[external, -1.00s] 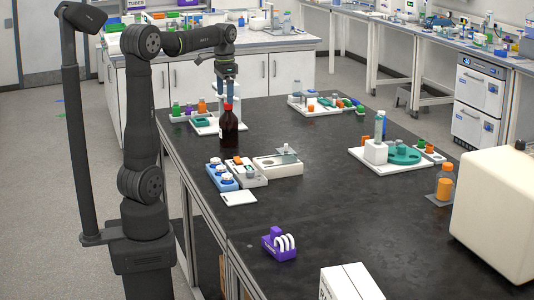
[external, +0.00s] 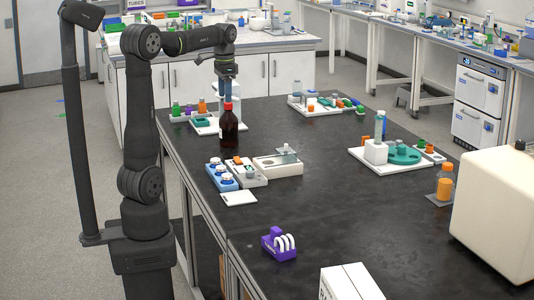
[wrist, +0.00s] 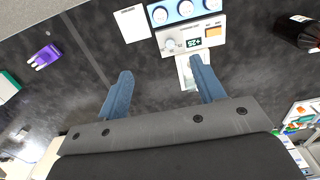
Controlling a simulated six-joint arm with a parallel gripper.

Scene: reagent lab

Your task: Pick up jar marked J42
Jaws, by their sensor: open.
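No mark J42 can be read on any jar. Several round white-topped containers sit in a blue rack (external: 213,172) on the near left of the black bench; the rack also shows at the top of the wrist view (wrist: 163,16). My gripper (external: 228,94) is pointing down over the bench, behind the rack in the external view. In the wrist view my gripper (wrist: 163,82) has its two blue fingers apart with bare bench between them. A brown bottle with a red cap (external: 229,128) stands close to my gripper in the external view; in the wrist view the dark bottle (wrist: 292,34) is to the right, outside the fingers.
A white device with a small screen (wrist: 178,43) sits beside the rack. A white card (external: 239,198), a purple tape dispenser (external: 279,245) and an orange bottle (external: 445,184) are on the bench. A white tray (external: 381,165) holds a green rack.

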